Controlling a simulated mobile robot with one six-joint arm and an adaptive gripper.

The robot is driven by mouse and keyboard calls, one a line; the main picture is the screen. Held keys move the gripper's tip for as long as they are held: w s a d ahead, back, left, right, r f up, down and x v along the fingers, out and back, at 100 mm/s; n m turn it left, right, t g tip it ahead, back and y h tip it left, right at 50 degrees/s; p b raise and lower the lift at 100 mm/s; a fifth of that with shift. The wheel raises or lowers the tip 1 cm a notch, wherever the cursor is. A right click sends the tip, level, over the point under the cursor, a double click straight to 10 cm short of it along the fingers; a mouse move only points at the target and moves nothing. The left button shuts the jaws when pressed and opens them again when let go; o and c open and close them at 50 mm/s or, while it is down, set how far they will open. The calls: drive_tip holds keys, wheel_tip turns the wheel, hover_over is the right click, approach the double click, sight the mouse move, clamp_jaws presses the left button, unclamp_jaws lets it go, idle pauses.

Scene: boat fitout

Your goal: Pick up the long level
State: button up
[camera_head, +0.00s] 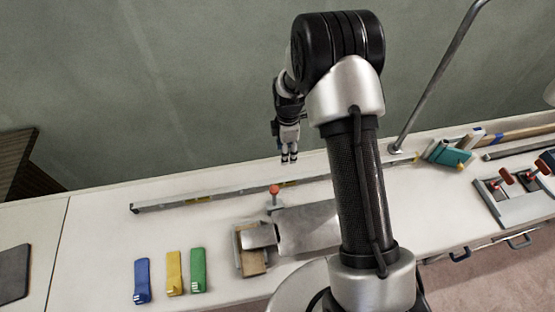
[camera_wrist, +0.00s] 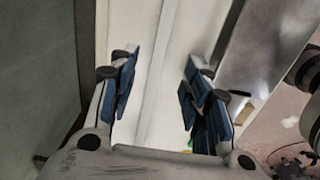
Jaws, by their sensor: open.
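The long level (camera_head: 230,192) is a thin grey bar with yellow patches, lying along the back of the white worktop in the head view. Its middle right part is hidden behind my arm. My gripper (camera_head: 289,160) hangs above and slightly behind the level, pointing down. In the wrist view the level (camera_wrist: 155,75) runs as a pale strip between the two blue-padded fingers of my gripper (camera_wrist: 160,62). The fingers are wide apart, with nothing held between them.
A red-knobbed post (camera_head: 274,191) stands close in front of the level. A cardboard box (camera_head: 250,262) and a grey metal piece (camera_head: 308,228) lie nearer. Blue (camera_head: 142,281), yellow (camera_head: 174,273) and green (camera_head: 198,270) tools lie front left. A teal item (camera_head: 446,153) sits beyond the level's right end.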

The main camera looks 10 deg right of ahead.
drive_tip(key=b, duration=0.3)
approach(284, 179)
drive_tip(key=f, duration=0.5)
drive_tip(key=shift+w+d, duration=0.15)
drive_tip(key=shift+d, duration=0.1)
drive_tip(key=shift+a+f+b, duration=0.15)
drive_tip(key=shift+f+b, duration=0.15)
drive_tip(key=shift+f, duration=1.1)
drive_tip(key=shift+a+f+b, duration=0.15)
drive_tip(key=shift+f+b, duration=0.15)
drive_tip(key=shift+f, duration=1.05)
clamp_jaws()
drive_tip(key=shift+r, duration=0.1)
